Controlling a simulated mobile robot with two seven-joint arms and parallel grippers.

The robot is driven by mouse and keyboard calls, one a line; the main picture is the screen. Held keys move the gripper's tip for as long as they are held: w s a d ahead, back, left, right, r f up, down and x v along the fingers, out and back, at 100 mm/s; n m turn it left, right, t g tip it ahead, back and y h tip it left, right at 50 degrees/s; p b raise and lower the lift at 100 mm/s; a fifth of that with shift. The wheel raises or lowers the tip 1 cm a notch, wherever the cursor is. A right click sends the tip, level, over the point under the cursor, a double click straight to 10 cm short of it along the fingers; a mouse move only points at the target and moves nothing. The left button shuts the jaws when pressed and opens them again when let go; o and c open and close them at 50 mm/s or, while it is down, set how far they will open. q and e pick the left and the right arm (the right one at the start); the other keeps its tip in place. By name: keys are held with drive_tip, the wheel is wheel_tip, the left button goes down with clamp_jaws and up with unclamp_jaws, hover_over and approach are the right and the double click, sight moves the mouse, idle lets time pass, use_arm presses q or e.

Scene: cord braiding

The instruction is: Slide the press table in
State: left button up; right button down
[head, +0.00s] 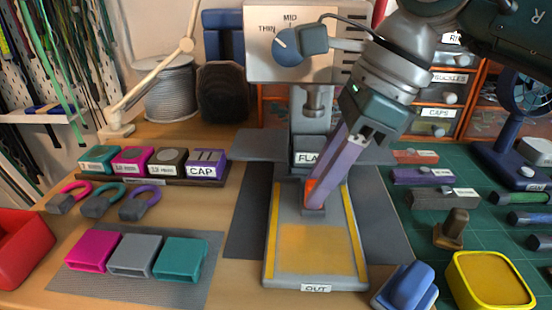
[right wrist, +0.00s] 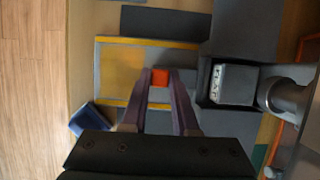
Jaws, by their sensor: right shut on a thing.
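The press table (head: 318,262) is a grey plate with yellow side strips and a label reading OUT at its front edge. It sticks out in front of the press (head: 296,52), and it shows in the right wrist view (right wrist: 120,72) too. An orange-red handle (head: 310,190) stands at the plate's back part. My right gripper (head: 314,200) reaches down from the upper right and is shut on this handle. In the right wrist view the handle (right wrist: 160,76) sits between the purple fingertips. My left gripper is not in view.
A blue block (head: 408,286) lies by the plate's front right corner, with a yellow tray (head: 490,280) beyond it. Coloured sleeves (head: 135,256) lie on a grey mat to the left. The press has a dial marked THIN and MID.

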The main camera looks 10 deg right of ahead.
idle(0.3)
drive_tip(key=c, duration=0.7)
unclamp_jaws()
drive_tip(key=p+v, duration=0.1)
drive_tip(key=v, duration=0.9)
drive_tip(key=shift+p, duration=0.35)
